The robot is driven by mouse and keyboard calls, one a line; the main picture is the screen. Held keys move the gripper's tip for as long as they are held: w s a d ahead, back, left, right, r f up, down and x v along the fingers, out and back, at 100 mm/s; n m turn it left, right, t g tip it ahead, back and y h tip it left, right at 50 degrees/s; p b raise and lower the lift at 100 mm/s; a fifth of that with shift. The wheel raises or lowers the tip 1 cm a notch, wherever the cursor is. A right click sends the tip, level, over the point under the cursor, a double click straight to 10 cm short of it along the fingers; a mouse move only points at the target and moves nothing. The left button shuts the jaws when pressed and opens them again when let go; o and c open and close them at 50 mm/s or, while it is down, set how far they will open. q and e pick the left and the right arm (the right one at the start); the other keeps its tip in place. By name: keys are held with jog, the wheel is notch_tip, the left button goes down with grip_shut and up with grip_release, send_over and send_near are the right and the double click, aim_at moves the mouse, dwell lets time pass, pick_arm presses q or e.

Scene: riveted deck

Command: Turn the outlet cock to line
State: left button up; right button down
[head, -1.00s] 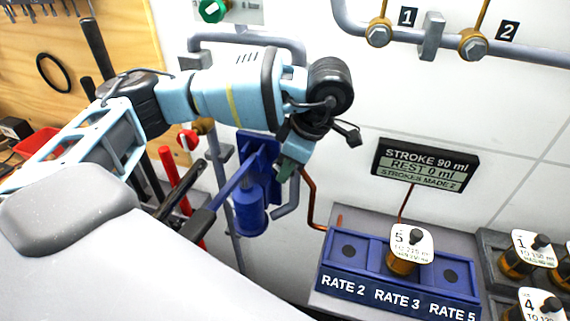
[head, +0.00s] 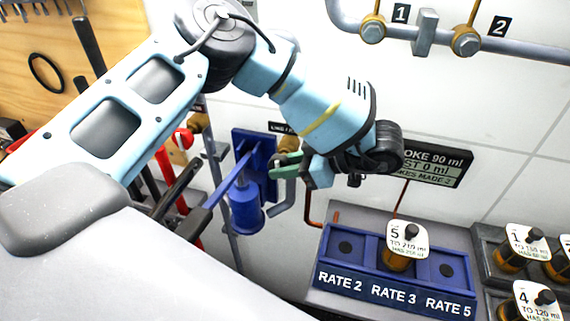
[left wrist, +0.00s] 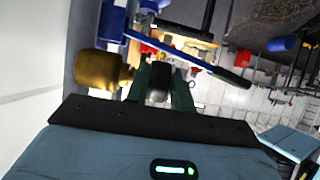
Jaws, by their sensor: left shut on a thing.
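The outlet cock shows as a brass body (head: 289,144) on the wall pipe, just right of the blue pump, under a small dark label beginning "LINE" (head: 281,127). My left gripper (head: 284,168) is at the cock, its green fingers reaching in from the right. In the left wrist view the brass body (left wrist: 100,70) is large at the left, and my left gripper (left wrist: 161,88) is shut on a dark, grey-topped handle (left wrist: 158,82) beside it. The gripper hides much of the handle in the head view, so its exact angle is unclear. My right gripper is not in view.
The blue pump (head: 246,210) and its long lever (head: 225,190) stand close left of the gripper. A display (head: 450,166) is partly hidden behind my wrist. A blue rate rack (head: 335,276) holds one brass plug. Red valve handles (head: 183,138) are further left.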

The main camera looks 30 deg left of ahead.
pick_arm(q)
jog(key=shift+f+y, duration=0.1)
jog(key=shift+y, duration=0.5)
jog(key=o, duration=1)
jog(key=b+v, duration=0.1)
jog(key=v, duration=0.6)
jog(key=shift+w+d, duration=0.2)
jog(key=shift+d, duration=0.2)
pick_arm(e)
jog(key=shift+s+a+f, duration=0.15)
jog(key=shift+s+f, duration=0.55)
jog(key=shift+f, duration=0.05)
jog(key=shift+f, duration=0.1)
